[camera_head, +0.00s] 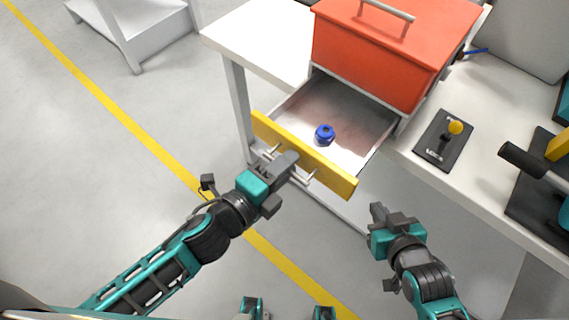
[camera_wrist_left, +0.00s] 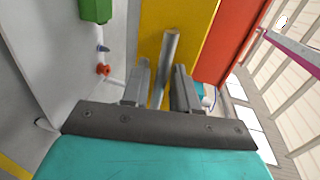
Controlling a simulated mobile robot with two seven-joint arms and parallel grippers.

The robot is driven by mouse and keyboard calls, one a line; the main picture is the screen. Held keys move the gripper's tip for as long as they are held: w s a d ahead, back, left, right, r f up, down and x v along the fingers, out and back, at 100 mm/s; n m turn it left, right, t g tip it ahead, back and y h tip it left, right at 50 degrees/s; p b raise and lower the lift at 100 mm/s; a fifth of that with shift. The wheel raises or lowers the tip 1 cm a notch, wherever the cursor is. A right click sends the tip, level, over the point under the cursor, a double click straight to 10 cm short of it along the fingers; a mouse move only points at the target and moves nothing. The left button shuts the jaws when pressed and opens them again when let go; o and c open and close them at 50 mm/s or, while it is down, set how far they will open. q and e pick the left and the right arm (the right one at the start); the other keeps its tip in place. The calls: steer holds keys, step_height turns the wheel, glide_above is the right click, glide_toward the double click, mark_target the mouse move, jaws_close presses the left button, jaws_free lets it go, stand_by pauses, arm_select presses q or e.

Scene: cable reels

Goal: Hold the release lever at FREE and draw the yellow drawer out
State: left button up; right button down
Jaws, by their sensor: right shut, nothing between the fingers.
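The yellow drawer (camera_head: 330,172) stands drawn out from under the orange-red cabinet (camera_head: 380,52), its inside in view. My left gripper (camera_head: 284,164) is at the drawer's bar handle (camera_head: 308,179); in the left wrist view the bar (camera_wrist_left: 168,65) runs between the two fingers (camera_wrist_left: 160,88), which are close around it. The release lever, with a yellow knob (camera_head: 455,127), stands on a dark plate (camera_head: 436,150) on the bench; the plate's lettering is too small to read. My right gripper (camera_head: 378,210) is shut and empty, in front of the bench, apart from the lever.
A blue ring-shaped part (camera_head: 324,134) lies in the drawer. The white bench (camera_head: 480,185) runs right of it, with a dark device with a black handle (camera_head: 522,158) at the right.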

arm_select(q)
steer(key=b+v, duration=0.1)
steer(key=v, duration=1.2)
steer(key=shift+w, duration=0.1)
stand_by(0.5)
